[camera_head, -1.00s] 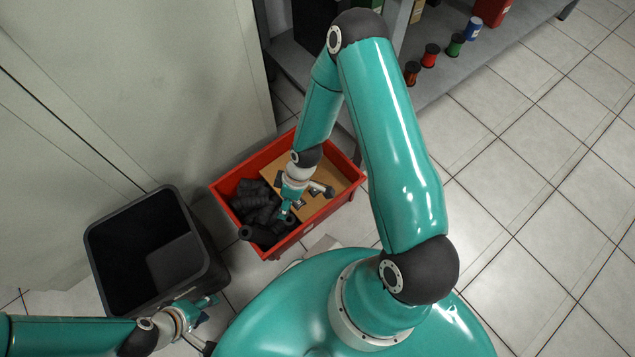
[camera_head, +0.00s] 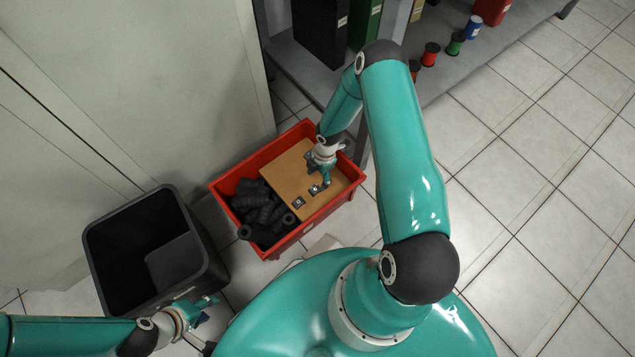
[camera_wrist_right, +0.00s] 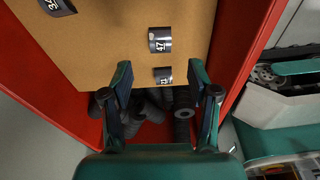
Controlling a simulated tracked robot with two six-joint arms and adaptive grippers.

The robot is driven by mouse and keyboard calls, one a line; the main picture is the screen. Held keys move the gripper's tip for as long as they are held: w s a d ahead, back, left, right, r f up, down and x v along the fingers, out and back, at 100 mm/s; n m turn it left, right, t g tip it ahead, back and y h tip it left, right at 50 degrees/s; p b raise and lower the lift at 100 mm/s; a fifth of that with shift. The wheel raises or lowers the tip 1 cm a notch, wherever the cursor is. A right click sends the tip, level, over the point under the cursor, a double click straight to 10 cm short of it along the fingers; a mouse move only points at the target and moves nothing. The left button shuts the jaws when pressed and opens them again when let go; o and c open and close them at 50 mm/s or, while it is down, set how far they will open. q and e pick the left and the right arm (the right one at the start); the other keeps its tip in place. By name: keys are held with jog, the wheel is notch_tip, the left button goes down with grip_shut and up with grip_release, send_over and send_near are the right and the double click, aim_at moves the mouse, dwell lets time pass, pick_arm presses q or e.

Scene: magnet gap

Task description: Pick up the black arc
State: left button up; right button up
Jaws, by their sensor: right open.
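Small dark arcs with white number labels lie on a brown cardboard sheet. In the right wrist view, one arc marked 47 (camera_wrist_right: 160,40) lies beyond my fingertips. A smaller-looking labelled arc (camera_wrist_right: 163,76) shows between the fingertips, and another arc (camera_wrist_right: 58,7) is cut by the top left edge. In the head view, two arcs (camera_head: 298,202) (camera_head: 314,190) show on the cardboard. My right gripper (camera_wrist_right: 161,80) is open, with nothing gripped, over the cardboard; it also shows in the head view (camera_head: 325,178). My left gripper (camera_head: 208,318) looks open and empty beside the black bin.
The cardboard (camera_head: 285,172) lies in a red crate (camera_head: 215,188). Black cylindrical parts (camera_head: 258,208) are heaped in the crate's left end. A black bin (camera_head: 105,275) stands left of it. A grey cabinet and a shelf (camera_head: 445,85) with spools and folders stand behind. Tiled floor at right is clear.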

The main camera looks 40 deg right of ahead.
jog(key=f+b, duration=0.1)
jog(key=f, duration=0.1)
jog(key=f+b, duration=0.1)
jog(key=f, duration=0.1)
jog(key=a+f+b, duration=0.1)
jog(key=f, duration=0.1)
jog(key=shift+f, duration=0.3)
jog(key=shift+c, duration=0.3)
grip_shut()
